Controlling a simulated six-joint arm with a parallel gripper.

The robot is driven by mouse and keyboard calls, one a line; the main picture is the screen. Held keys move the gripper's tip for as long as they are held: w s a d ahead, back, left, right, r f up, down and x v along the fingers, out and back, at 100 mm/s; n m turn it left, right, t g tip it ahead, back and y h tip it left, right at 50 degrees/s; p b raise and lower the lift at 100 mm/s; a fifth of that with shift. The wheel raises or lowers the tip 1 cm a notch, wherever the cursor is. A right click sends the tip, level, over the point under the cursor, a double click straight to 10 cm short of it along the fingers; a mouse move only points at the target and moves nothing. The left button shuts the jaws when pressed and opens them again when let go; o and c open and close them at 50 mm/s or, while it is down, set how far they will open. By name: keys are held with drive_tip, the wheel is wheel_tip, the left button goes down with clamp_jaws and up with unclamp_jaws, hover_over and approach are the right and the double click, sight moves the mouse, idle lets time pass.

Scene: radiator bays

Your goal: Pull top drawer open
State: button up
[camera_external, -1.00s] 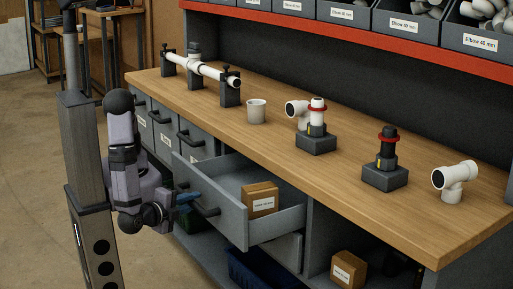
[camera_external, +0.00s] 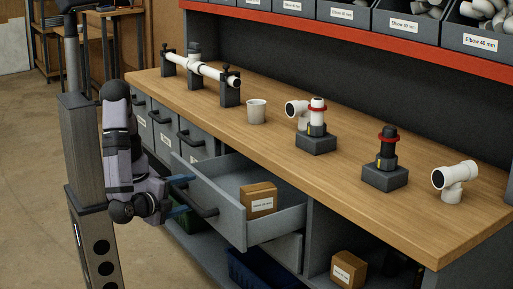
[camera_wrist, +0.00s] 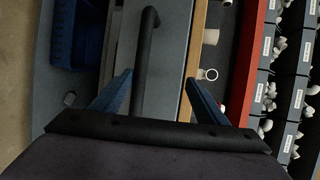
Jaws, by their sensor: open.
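The top drawer (camera_external: 222,207) is grey and stands pulled out from under the bench, with a brown labelled box (camera_external: 258,200) inside. Its dark bar handle (camera_external: 205,210) is on the front face. My gripper (camera_external: 184,195) is open at the handle's left, its blue fingers apart. In the wrist view the handle (camera_wrist: 146,60) runs between the two fingers of my gripper (camera_wrist: 158,80). Nothing is held. Whether a finger touches the handle cannot be told.
Below the drawer are a blue bin (camera_external: 255,270) and another brown box (camera_external: 348,269). More closed drawers (camera_external: 165,135) are at the left.

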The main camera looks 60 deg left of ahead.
drive_tip(key=o, duration=0.8)
wheel_tip(320, 180, up, 3)
drive_tip(key=shift+r, duration=0.1)
drive_tip(key=shift+w+r, duration=0.1)
drive_tip(key=shift+r, duration=0.4)
drive_tip(key=shift+s+f+p, duration=0.2)
drive_tip(key=shift+f+p, duration=0.15)
drive_tip(key=shift+f, duration=0.35)
drive_tip(key=shift+c, duration=0.5)
